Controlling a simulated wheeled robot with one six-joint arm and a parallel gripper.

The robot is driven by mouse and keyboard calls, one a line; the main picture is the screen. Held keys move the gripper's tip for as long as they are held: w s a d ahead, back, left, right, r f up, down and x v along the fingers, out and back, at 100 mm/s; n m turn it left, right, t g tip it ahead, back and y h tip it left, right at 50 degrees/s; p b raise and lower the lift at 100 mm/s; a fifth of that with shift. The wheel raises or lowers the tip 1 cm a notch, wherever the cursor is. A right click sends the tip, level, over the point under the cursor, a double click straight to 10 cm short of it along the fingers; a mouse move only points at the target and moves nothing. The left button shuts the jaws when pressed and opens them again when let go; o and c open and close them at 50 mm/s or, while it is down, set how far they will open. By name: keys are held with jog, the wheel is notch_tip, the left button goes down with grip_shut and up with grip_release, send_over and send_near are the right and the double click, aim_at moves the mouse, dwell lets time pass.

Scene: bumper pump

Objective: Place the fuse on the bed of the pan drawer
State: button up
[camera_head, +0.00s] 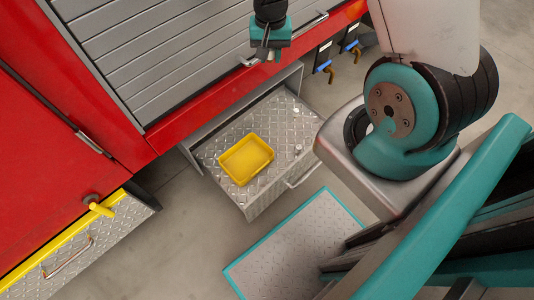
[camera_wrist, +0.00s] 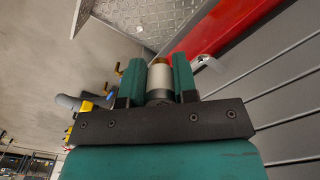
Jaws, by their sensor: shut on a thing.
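The pan drawer (camera_head: 285,117) is pulled out of the red truck body in the head view. Its bed is silver diamond plate. A corner of the diamond plate also shows at the top of the wrist view (camera_wrist: 117,14). My gripper (camera_head: 266,54) is above and behind the drawer, in front of the grey shutter. In the wrist view my gripper (camera_wrist: 158,84) is shut on the fuse (camera_wrist: 160,78), a pale cylinder with a brass-coloured end cap, held between the two teal fingers. The fuse is apart from the bed. Its lower end is hidden by the gripper body.
A yellow tray (camera_head: 246,159) sits on the drawer bed, with small pale objects (camera_head: 297,149) near the right front. Bare bed lies behind and right of the tray. A grey shutter (camera_head: 160,50) and blue-handled valves (camera_head: 323,66) are close to my gripper.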

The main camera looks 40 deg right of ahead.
jog(key=s+d+f+m+b, duration=0.1)
jog(key=d+f+m+b, duration=0.5)
jog(key=f+b, duration=0.4)
jog(key=s+d+f+m+b, duration=0.2)
jog(key=d+f+m+b, duration=0.35)
jog(key=f+b, duration=0.5)
jog(key=s+d+f+m+b, duration=0.1)
jog(key=d+f+m+b, duration=0.55)
jog(key=f+b, duration=0.65)
jog(key=f, duration=0.3)
jog(key=f+b, duration=0.3)
jog(key=f, duration=0.4)
jog(key=a+f+b, duration=0.1)
jog(key=f+b, duration=0.3)
jog(key=f, duration=0.3)
jog(key=shift+f, duration=0.1)
jog(key=o, duration=1)
notch_tip(320, 180, up, 12)
jog(key=p, duration=0.8)
jog(key=shift+r, duration=0.2)
